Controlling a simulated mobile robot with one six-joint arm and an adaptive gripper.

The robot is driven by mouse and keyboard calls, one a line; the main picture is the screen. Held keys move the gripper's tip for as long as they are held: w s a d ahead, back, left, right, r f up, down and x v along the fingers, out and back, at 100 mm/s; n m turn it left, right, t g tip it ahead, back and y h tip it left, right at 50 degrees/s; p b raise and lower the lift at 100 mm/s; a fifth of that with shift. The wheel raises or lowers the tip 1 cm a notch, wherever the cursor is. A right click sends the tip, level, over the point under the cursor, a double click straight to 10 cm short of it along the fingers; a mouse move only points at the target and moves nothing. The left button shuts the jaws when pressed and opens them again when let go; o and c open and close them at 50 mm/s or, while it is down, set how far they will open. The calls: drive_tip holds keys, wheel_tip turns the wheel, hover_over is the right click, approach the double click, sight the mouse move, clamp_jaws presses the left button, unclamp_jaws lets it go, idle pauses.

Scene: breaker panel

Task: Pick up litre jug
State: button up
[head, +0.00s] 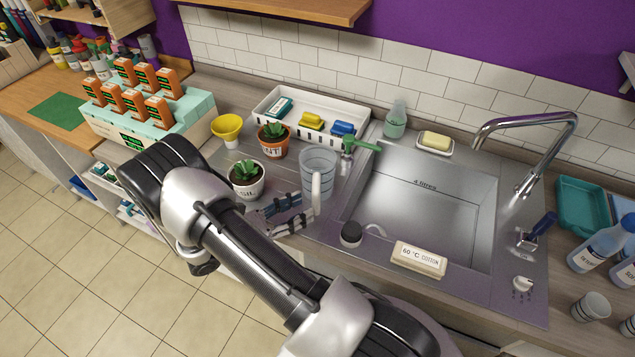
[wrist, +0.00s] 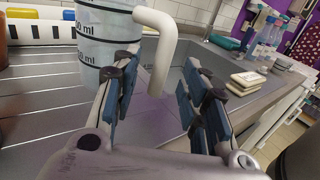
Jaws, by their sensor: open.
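The litre jug (head: 317,170) is a clear, greyish measuring jug with dark markings and a white handle. It stands upright on the ridged drainer left of the sink. In the wrist view the jug (wrist: 95,50) is close ahead at the upper left, its top cut off. Its white handle (wrist: 160,55) reaches down ahead of the gap between the fingers. My gripper (head: 292,213) is open and empty, just in front of the jug at handle side. In the wrist view its blue-padded fingers (wrist: 158,100) spread either side of the handle's line; contact cannot be told.
Two potted plants (head: 246,179) (head: 273,138) stand left of the jug. A white tray (head: 268,101) with sponges lies behind it, and a green-handled tool (head: 362,145) is close at its right. The sink (head: 425,205) is right, with a labelled block (head: 419,259) on its front edge.

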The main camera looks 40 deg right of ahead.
sight(317, 201)
drive_tip(key=x, duration=0.5)
drive_tip(key=shift+s+d+r+b, duration=0.15)
drive_tip(key=shift+d+b, duration=0.15)
drive_tip(key=shift+b, duration=0.1)
drive_tip(key=shift+c, duration=0.5)
clamp_jaws()
